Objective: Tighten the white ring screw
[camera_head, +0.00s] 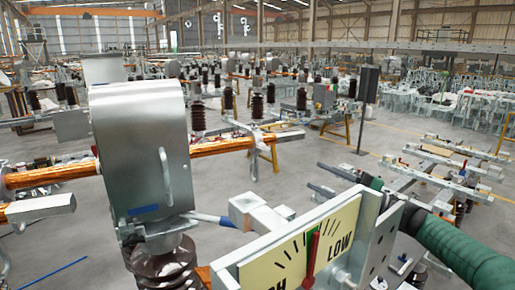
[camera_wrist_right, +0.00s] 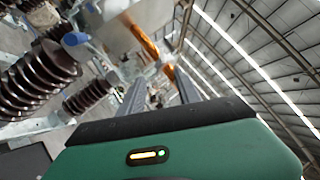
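A slim pale metal loop (camera_head: 165,176) stands on the side of the grey metal housing (camera_head: 140,140); I cannot tell for sure that it is the ring screw. My right gripper (camera_head: 314,177) is behind the gauge plate, to the right of the housing, well apart from the loop. Its two grey fingers point left and are spread with nothing between them. In the right wrist view the fingers (camera_wrist_right: 160,82) are also apart and empty. A copper-coloured bar (camera_wrist_right: 145,42) shows beyond them. My left gripper is not in view.
The gauge plate (camera_head: 290,250) with a red pointer and the word LOW stands in front of my right gripper. A pale block (camera_head: 262,214) with a blue-tipped rod lies between housing and gripper. A brown ribbed insulator (camera_head: 165,265) is below the housing. Copper bars (camera_head: 55,174) run left.

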